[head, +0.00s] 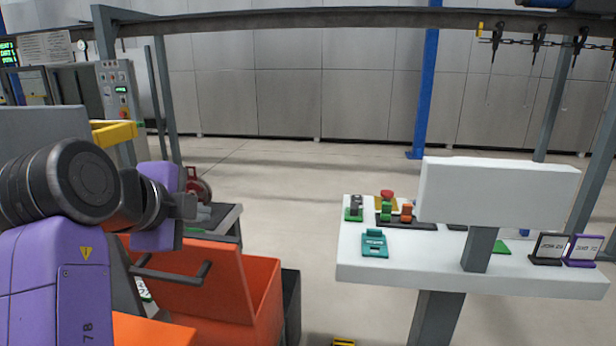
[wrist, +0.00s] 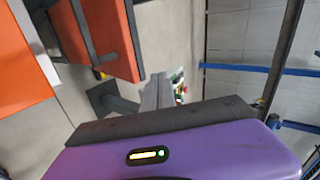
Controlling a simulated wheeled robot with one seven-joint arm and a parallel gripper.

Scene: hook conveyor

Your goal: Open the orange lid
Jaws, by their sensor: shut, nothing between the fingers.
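The orange lid (head: 195,292) is in the lower left of the head view, a slanted panel with a dark bar handle (head: 172,274) on its face. It belongs to an orange bin (head: 265,305); I cannot tell how far the lid stands from the bin's rim. My gripper (head: 188,207) is shut and empty, above the lid and handle and apart from them. In the wrist view, orange bin parts (wrist: 112,40) show at upper left, and my purple gripper body fills the bottom; its fingertips are not clear there.
A white table (head: 385,270) with small coloured devices and a blank panel (head: 498,192) stands at right. A yellow-edged grey machine part (head: 115,133) is behind my arm. A dark bin (head: 291,305) adjoins the orange one. Open floor (head: 290,200) lies beyond.

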